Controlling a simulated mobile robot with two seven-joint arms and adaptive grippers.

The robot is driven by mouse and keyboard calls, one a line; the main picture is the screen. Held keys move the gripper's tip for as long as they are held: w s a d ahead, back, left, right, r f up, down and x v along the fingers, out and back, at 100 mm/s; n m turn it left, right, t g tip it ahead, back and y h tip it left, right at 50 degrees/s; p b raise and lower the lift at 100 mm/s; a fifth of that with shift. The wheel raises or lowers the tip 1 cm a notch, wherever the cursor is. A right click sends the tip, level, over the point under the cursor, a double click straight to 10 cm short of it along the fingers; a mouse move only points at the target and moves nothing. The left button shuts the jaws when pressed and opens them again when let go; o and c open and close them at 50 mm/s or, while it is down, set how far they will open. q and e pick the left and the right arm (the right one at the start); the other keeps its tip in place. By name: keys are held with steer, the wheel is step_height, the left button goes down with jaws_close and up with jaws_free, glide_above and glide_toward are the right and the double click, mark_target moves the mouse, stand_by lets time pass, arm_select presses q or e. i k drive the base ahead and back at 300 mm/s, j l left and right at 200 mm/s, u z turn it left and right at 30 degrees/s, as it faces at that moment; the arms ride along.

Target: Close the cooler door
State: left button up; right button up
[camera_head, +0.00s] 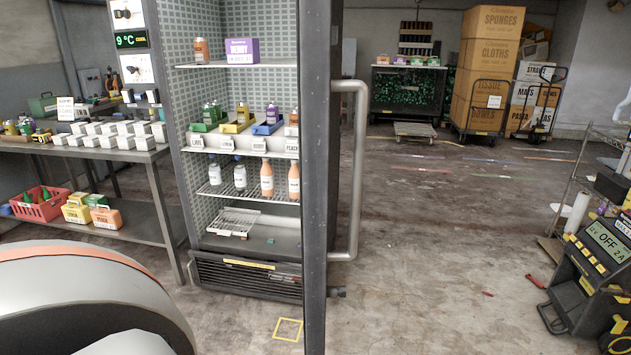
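The cooler (240,90) stands left of centre, with its front uncovered and its shelves showing. Its door (313,200) is open and swung out towards me, so I see it nearly edge-on as a tall dark grey frame. A long pale grey handle (357,170) sticks out on the door's right side. The door edge hides the right part of the cooler's inside. Bottles (266,180) and a purple box (241,50) stand on the shelves. Neither of my grippers is in view.
A metal table (150,200) with white boxes and a red basket (42,204) stands left of the cooler. A yellow square (288,330) marks the floor before it. A dark device (590,270) and a rack stand at far right.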

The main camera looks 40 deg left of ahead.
mark_target(316, 34)
steer(key=i+l+u, duration=0.1)
steer(key=u, duration=0.35)
steer(key=i+l+u, duration=0.2)
steer(key=u, duration=0.2)
steer(key=i+l+u, duration=0.1)
steer(key=u, duration=0.35)
steer(key=i+l+u, duration=0.25)
steer(key=l+u, duration=0.5)
steer(key=k+l+u, duration=0.1)
steer(key=l, duration=0.25)
steer(key=k+l, duration=0.15)
steer(key=l, duration=0.2)
steer(key=k+l+u, duration=0.15)
steer(key=l, duration=0.15)
steer(key=k+l, duration=0.15)
steer(key=l, duration=0.2)
steer(key=i+u, duration=0.05)
